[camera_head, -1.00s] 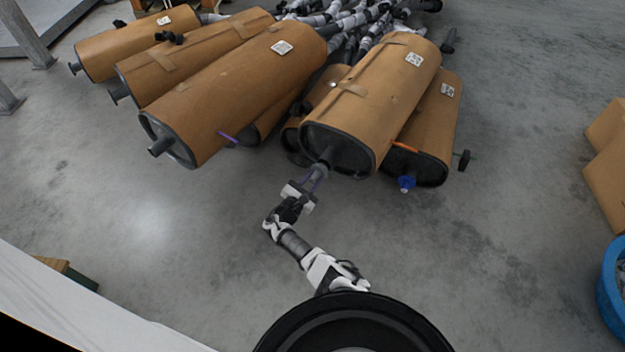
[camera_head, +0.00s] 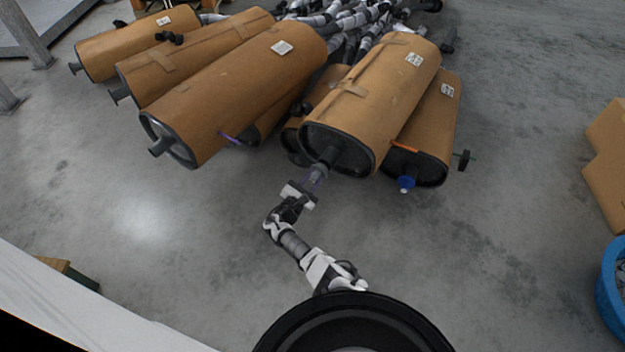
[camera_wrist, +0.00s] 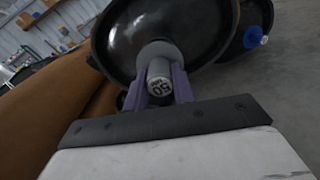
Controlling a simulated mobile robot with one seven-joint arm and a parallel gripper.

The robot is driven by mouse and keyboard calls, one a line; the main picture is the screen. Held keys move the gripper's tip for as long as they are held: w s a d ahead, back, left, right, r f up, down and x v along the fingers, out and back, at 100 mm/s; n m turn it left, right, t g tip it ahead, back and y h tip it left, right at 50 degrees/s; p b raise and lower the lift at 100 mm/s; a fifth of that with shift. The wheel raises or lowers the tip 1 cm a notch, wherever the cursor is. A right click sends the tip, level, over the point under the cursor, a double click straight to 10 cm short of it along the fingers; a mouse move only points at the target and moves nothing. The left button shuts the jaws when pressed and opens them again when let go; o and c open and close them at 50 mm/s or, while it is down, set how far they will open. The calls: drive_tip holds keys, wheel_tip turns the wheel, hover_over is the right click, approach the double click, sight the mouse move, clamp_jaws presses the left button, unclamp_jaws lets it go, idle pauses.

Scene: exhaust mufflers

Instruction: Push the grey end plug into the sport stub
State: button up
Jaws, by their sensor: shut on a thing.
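The grey end plug (camera_wrist: 159,82), marked "50" on its face, sits between the purple fingers of my gripper (camera_wrist: 160,88). My gripper is shut on it. The plug is lined up with the grey sport stub (camera_wrist: 157,52) on the dark end plate of a brown-wrapped muffler, and it appears to be at the stub's mouth. How deep it sits I cannot tell. In the head view my gripper (camera_head: 317,176) is just in front of this stub (camera_head: 329,154), and the plug is too small to make out.
Other brown-wrapped mufflers lie to the left (camera_head: 235,95) and right (camera_head: 432,120). The right one carries a blue cap (camera_head: 406,184). A blue bin (camera_head: 612,285) and cardboard boxes (camera_head: 605,150) are at the far right. The floor before the mufflers is clear.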

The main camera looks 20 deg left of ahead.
drive_tip(key=shift+b+x, duration=0.8)
drive_tip(key=shift+x, duration=0.65)
drive_tip(key=o, duration=1.1)
drive_tip(key=shift+c, duration=0.2)
drive_tip(key=shift+s, duration=0.1)
